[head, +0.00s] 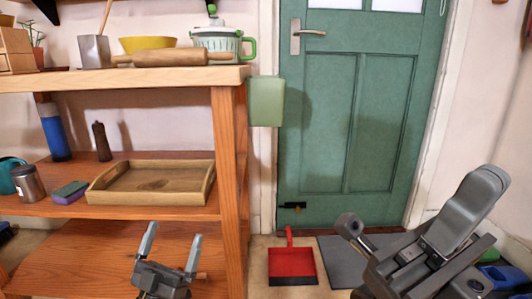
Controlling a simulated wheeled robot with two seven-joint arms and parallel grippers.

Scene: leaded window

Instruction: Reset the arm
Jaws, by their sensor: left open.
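My left gripper (172,236) is at the bottom left of the head view, in front of the lowest shelf. Its two grey fingers point up and stand apart, with nothing between them. My right arm shows at the lower right as dark grey links, in front of the door area. Its gripper fingers cannot be seen.
A wooden shelf unit (228,150) fills the left, with a wooden tray (97,196), purple-green sponge (69,192), metal canister (28,183) and blue bottle (54,133). A red dustpan (291,266) and grey mat (343,262) lie before the closed green door (352,120).

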